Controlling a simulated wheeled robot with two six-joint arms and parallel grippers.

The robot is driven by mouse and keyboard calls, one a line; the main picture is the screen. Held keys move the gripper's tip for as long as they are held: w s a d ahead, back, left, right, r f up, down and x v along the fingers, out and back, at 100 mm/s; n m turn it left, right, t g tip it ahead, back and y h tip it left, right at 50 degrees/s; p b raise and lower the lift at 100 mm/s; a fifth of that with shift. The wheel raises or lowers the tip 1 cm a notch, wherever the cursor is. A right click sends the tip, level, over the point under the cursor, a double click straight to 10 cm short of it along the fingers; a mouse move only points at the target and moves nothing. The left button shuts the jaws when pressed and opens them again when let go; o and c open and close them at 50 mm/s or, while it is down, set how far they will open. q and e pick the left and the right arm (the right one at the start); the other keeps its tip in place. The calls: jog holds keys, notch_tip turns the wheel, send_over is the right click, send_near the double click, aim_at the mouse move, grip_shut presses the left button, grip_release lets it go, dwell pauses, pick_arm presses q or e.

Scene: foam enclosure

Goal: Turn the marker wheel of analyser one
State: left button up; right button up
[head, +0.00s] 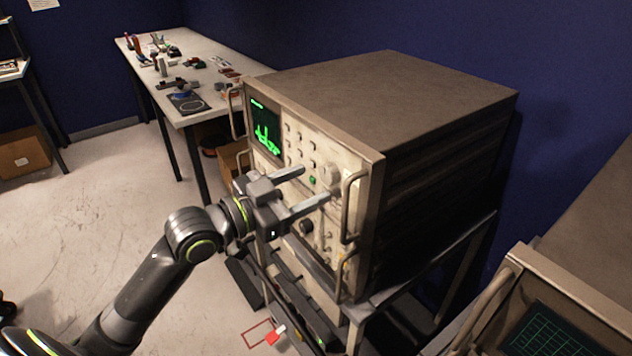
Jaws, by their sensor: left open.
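An analyser (440,110), a large beige-fronted box with a brown top, stands on a rack in the middle. Its lit screen (266,131) shows a green trace. A pale round knob (328,174) sits on the front panel right of the buttons; it may be the marker wheel, but no label is readable. My left gripper (315,185) is open and empty in front of the panel, its fingers pointing at the area of this knob. I cannot tell whether they touch it. A dark knob (306,227) sits lower on the panel. My right gripper is not in view.
A handle (349,207) stands out from the panel's right edge, close to my left fingers. A second unit with a green grid screen (550,331) is at the bottom right. A long table (207,68) with small items stands behind left.

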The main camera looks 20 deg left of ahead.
aim_at(324, 177)
pick_arm(q)
jog(key=shift+x, duration=1.55)
jog(key=c, duration=1)
